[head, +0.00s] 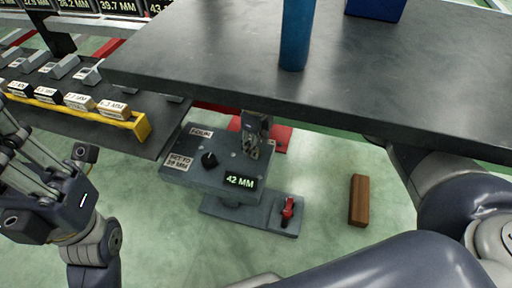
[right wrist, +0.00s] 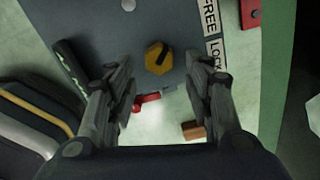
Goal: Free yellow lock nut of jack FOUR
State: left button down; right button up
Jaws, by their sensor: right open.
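The nut is hidden in the head view. My right gripper (right wrist: 164,80) is open and empty, its fingers to either side below the nut, apart from it. My left gripper (head: 25,165) is at the left edge; its fingertips are partly cut off.
The dark chassis slab (head: 400,75) overhangs the jack, with a blue cylinder (head: 297,35) on it. A red lever (head: 288,208) stands on the jack's foot plate. A brown block (head: 358,200) lies on the floor. A yellow-edged rack (head: 140,126) of labelled blocks stands at left.

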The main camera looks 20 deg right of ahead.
notch_tip(320, 180, up, 9)
dwell(0.3)
dwell(0.5)
